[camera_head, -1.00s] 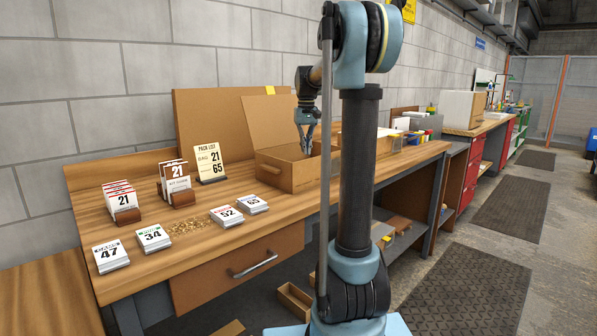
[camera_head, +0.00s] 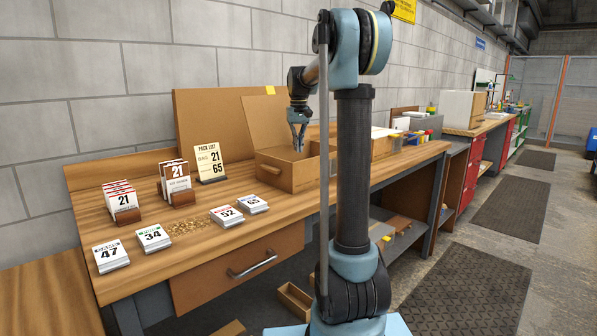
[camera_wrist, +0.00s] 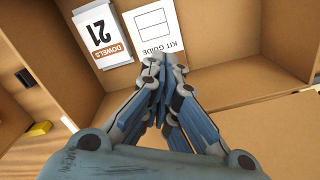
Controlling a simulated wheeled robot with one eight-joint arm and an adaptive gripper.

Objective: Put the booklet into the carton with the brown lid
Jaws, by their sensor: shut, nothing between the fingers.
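The open carton (camera_head: 283,178) stands on the bench with its brown lid (camera_head: 273,120) raised at the back. My gripper (camera_head: 298,150) points down over the carton opening. In the wrist view its fingertips (camera_wrist: 162,60) are together and hold nothing. The booklet (camera_wrist: 152,28), a white sheet marked KIT GUIDE, lies inside the carton beside a DOWELS 21 packet (camera_wrist: 100,35). The fingertips overlap the booklet's near edge in the picture; I cannot tell whether they touch it. The carton's wall hides the booklet in the head view.
A pack list sign (camera_head: 209,163) showing 21 and 65 stands left of the carton. Packets marked 21 (camera_head: 122,199) stand in holders. Stacks marked 47 (camera_head: 110,256), 34 (camera_head: 153,237), 52 and 55 lie in front. Bins and boxes stand farther right.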

